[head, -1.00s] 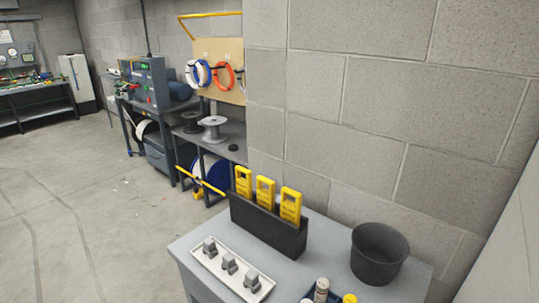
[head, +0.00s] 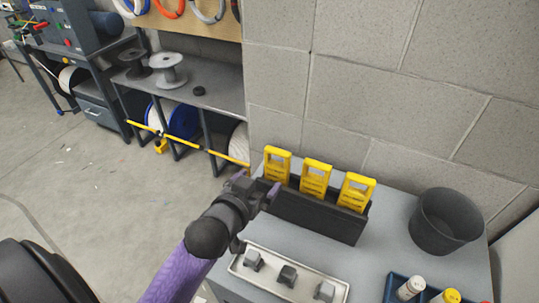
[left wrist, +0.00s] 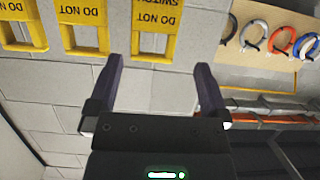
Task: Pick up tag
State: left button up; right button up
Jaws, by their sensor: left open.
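Three yellow tags stand upright in a row in a black holder (head: 315,218) on the grey table: a left tag (head: 277,166), a middle tag (head: 316,178) and a right tag (head: 355,192). My left gripper (head: 258,184) is open and empty, just in front of the left tag, apart from it. In the left wrist view the picture is inverted; the left tag (left wrist: 156,18) appears ahead of the open fingers (left wrist: 160,72), with upside-down "DO NOT" lettering. The middle tag (left wrist: 82,27) shows beside it. My right gripper is not in view.
A white tray (head: 238,266) with several small grey pieces lies in front of the holder. A dark bucket (head: 446,222) and a blue bin (head: 393,290) with bottles stand to the right. A block wall is close behind; a shelf with spools (head: 170,70) is at back left.

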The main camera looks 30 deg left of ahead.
aim_at(276, 166)
pick_arm(q)
jog(key=x, duration=0.3)
jog(key=b+x, duration=0.1)
jog(key=x, duration=0.2)
jog(key=b+x, duration=0.1)
jog(key=x, duration=0.2)
jog(key=shift+w+d, duration=0.1)
jog(key=shift+d, duration=0.25)
jog(key=shift+c, duration=0.5)
jog(key=shift+r, duration=0.1)
jog(key=c, duration=0.9)
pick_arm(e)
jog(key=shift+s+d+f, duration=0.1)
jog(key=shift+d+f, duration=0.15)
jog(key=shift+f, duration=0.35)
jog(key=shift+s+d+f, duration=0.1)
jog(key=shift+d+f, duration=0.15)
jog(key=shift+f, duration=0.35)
